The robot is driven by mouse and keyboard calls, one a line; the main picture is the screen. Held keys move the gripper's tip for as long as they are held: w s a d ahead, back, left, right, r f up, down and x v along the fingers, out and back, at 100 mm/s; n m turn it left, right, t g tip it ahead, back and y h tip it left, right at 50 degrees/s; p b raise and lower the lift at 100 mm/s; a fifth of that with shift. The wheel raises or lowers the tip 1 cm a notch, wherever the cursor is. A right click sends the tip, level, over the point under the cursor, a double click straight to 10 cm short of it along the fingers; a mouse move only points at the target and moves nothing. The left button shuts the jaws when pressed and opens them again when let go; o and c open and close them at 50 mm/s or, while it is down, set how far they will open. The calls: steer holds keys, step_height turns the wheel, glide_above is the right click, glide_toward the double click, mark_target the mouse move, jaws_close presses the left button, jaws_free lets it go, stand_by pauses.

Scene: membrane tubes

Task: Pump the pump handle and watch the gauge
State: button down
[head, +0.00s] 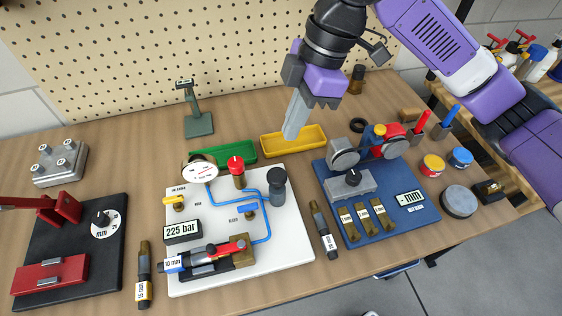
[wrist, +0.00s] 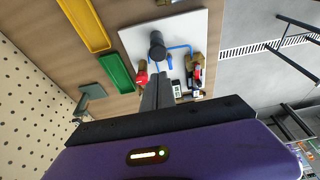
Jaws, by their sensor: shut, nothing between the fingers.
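The white test board (head: 300,225) carries a round white gauge (head: 200,168) at its back left; the gauge's reading is too small to make out. A dark grey upright cylinder with a wide cap (head: 277,180), apparently the pump handle, stands at the board's back right; it also shows in the wrist view (wrist: 157,46). A red-capped post (head: 237,168) stands between them. A display (head: 183,231) reads 225 bar. My gripper (head: 290,136) is shut and empty, pointing down above and behind the grey cylinder, apart from it. In the wrist view its fingertips (wrist: 158,76) appear near the red cap.
Green (head: 225,153) and yellow (head: 300,141) trays lie behind the board. A blue board (head: 400,222) with wheels and labelled tubes is on the right. A black board (head: 70,270) with red clamps is on the left. Loose tubes (head: 323,230) lie between boards.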

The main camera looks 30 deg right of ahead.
steer(key=p, duration=0.1)
glide_toward(282, 175)
steer(key=x, duration=0.3)
steer(key=a+x, duration=0.1)
steer(key=x, duration=0.1)
steer(key=shift+w+a+f, duration=0.15)
steer(key=shift+w, duration=0.15)
steer(key=shift+f, duration=0.6)
step_height(282, 175, down, 4)
steer(key=shift+r+b, duration=0.1)
steer(key=shift+b, duration=1.15)
